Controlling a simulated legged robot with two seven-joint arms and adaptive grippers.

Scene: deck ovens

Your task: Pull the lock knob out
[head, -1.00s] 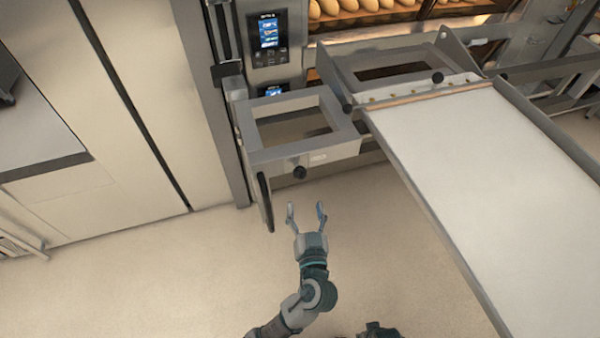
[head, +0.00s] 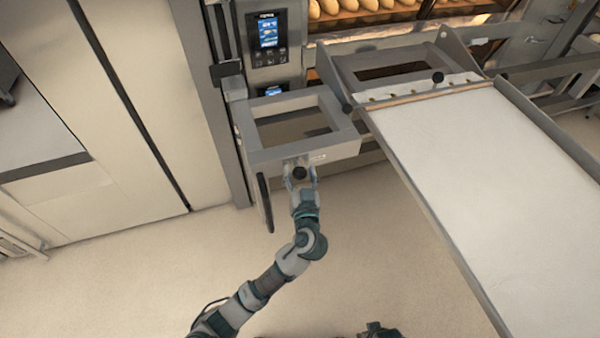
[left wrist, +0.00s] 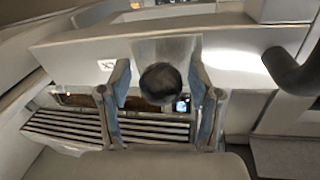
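The lock knob (head: 299,173) is a round black knob on the front face of the grey metal frame (head: 258,155). My left gripper (head: 300,180) is at the knob, with its fingers on either side of it. In the left wrist view the dark knob (left wrist: 161,84) sits between the two blue-grey fingers (left wrist: 162,95). Small gaps show between the knob and both fingers, so the gripper looks open around it. The knob's shaft is hidden behind the knob.
A long white loading board (head: 490,180) slopes down on the right. A black handle (head: 264,202) hangs at the frame's left side and looms at the right of the wrist view (left wrist: 292,72). An oven control panel (head: 268,35) stands behind. The floor in front is clear.

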